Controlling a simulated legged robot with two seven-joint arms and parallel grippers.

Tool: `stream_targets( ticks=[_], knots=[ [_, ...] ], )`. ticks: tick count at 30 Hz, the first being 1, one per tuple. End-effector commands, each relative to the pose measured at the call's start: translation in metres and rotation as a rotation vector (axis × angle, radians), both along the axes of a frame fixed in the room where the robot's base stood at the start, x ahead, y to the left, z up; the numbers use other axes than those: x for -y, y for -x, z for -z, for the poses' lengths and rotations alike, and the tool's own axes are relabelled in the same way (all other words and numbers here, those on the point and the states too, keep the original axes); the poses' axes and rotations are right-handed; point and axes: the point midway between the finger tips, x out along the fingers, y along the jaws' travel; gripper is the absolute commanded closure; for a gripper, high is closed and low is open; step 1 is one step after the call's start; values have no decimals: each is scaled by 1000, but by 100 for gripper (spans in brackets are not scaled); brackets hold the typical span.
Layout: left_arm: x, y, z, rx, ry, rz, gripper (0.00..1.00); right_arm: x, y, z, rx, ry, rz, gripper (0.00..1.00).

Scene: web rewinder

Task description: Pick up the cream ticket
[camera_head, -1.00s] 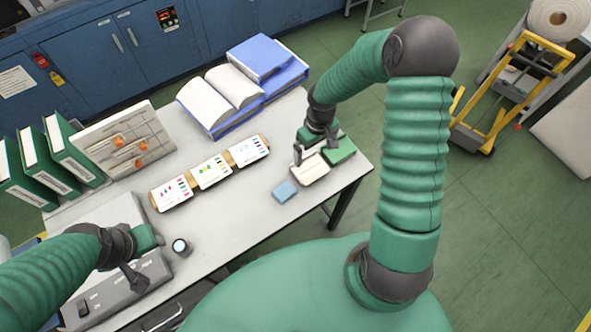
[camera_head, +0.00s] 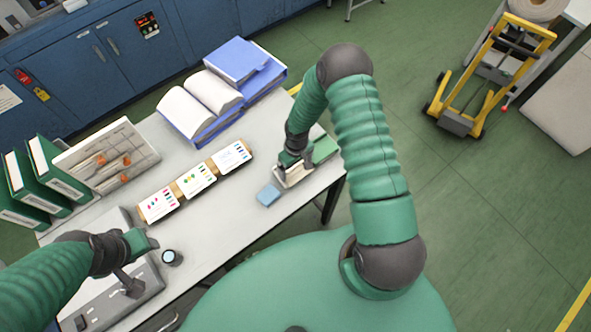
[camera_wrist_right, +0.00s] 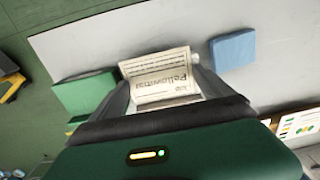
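The cream ticket (camera_head: 293,176) is a pale block at the right end of the table, partly hidden by my right gripper. In the right wrist view the cream ticket (camera_wrist_right: 165,88) shows dark print and lies between my right fingers. My right gripper (camera_head: 283,170) is down at the ticket, its fingers apart on either side of it; whether they touch it is not clear. My left gripper (camera_head: 140,262) has its fingers apart and empty, above a grey device at the table's left end.
A green block (camera_wrist_right: 88,92) and a blue block (camera_wrist_right: 233,50) flank the ticket. A row of printed cards (camera_head: 195,179) lies left of it. Blue binders (camera_head: 240,62) and an open book (camera_head: 200,101) lie behind. A small round cup (camera_head: 170,257) stands near the front edge.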

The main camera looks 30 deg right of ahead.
Motion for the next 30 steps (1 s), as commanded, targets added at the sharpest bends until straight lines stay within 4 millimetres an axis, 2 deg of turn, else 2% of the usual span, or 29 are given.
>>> stream_targets(
  ticks=[1, 2, 11, 20, 30],
  knots=[
    [0, 0, 2, 0, 0, -1, 56, 8, 4, 5, -8, 17, 6, 16],
    [0, 0, 2, 0, 0, -1, 56, 6, 4, 5, -9, 19, 6, 20],
    [-1, 0, 3, 0, 0, -3, 56, -4, 7, 4, -18, 24, 4, 59],
    [-1, 0, 3, 0, 0, -3, 56, -1, 6, 5, -14, 15, 3, 99],
    [-1, 0, 3, 0, -1, -2, 56, 1, 6, 4, -15, 22, 5, 100]
  ],
)
